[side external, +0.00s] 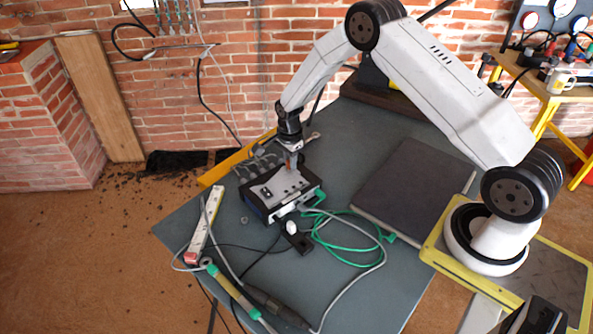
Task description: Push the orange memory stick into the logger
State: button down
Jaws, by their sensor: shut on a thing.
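The logger (268,191) is a dark box with a light grey top panel, lying on the grey-green table left of my arm. My gripper (291,160) points down just above the back right part of its top. It is shut on the small orange memory stick (289,166), of which only a little orange shows between and below the fingers. The stick's lower end is at or just over the panel. I cannot tell at this size whether it touches or enters a slot.
A dark flat slab (415,193) lies right of the logger. Green and grey cables (345,235) loop in front of it. A white power strip (204,225) lies at the left table edge. A soldering-iron-like tool (235,298) lies at the front. Cables with connectors lie behind the logger.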

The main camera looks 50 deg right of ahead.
jog(key=shift+f, duration=0.4)
dwell(0.7)
jog(key=shift+c, duration=2.4)
grip_release()
jog(key=c, duration=0.3)
jog(key=shift+r, duration=0.15)
jog(key=shift+r, duration=3.35)
